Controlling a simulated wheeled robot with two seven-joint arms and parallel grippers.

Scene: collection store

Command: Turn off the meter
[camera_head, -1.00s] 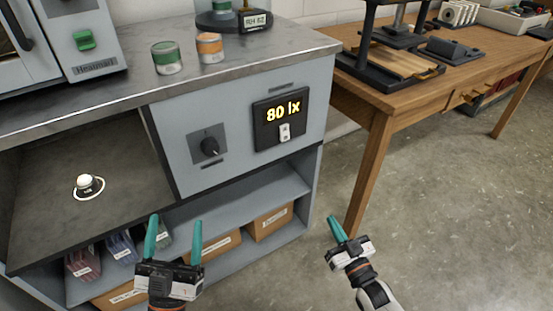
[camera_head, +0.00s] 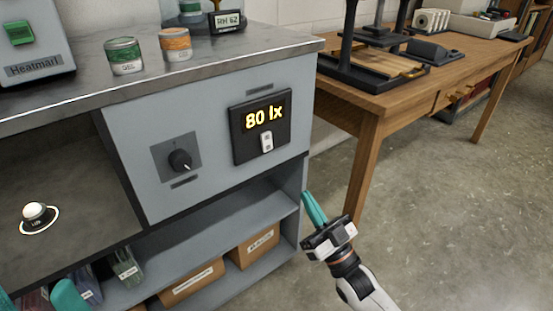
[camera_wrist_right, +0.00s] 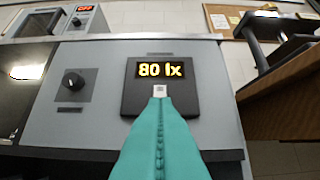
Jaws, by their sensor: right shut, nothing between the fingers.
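Teal fingertips of my left gripper (camera_head: 40,300) show at the lower left edge; the rest is out of frame.
A black knob (camera_head: 180,161) sits left of the meter. Green (camera_head: 123,58) and orange (camera_head: 175,45) tins stand on the counter above. Boxes (camera_head: 192,282) fill the lower shelf. A wooden table (camera_head: 385,100) stands right; floor before it is clear.

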